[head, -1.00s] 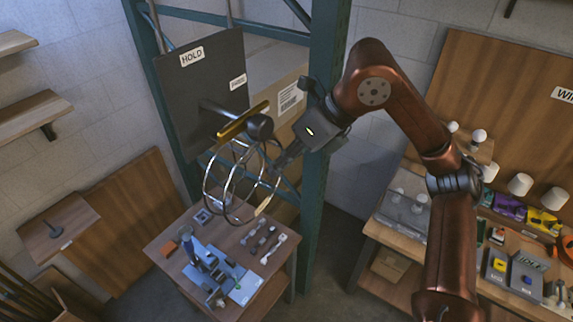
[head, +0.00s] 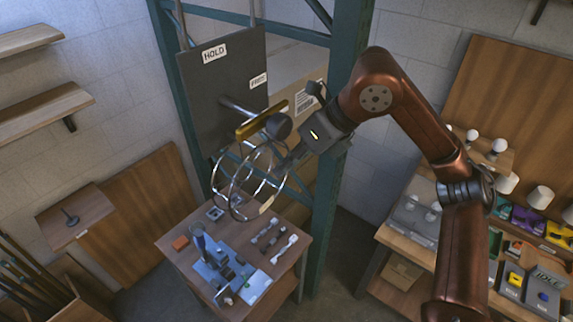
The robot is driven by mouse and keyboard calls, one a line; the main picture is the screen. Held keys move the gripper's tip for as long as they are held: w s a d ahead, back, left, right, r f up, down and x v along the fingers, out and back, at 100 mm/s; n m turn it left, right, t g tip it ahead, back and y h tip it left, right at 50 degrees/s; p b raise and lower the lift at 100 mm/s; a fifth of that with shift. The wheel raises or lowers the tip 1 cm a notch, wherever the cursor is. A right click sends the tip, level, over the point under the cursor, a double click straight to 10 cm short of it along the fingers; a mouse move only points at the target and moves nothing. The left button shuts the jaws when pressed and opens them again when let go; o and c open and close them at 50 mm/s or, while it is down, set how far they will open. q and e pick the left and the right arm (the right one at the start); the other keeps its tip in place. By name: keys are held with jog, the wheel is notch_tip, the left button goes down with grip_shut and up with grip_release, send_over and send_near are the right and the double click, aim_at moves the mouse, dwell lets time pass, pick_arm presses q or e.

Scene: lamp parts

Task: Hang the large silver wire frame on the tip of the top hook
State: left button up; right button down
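The large silver wire frame (head: 232,200), made of thin rings joined by wires, hangs in the air in front of the dark panel. My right gripper (head: 284,168) is at the frame's right side and appears shut on its wire; the fingertips are small and dark here. A grey rod hook (head: 236,107) sticks out of the panel, with a gold bar (head: 260,120) and a dark round end (head: 279,126) near its tip. The frame's upper edge shows just below the bar and round end; I cannot tell whether they touch. My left gripper is not in view.
The dark panel (head: 205,90) labelled HOLD is fixed to a green rack post (head: 335,190). Below is a small wooden table (head: 180,262) with blue parts and tools. At right is a bench (head: 415,250) with lamp parts. Wall shelves (head: 40,112) are at left.

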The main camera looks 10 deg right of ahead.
dwell(0.3)
jog(key=c, duration=2.1)
grip_release()
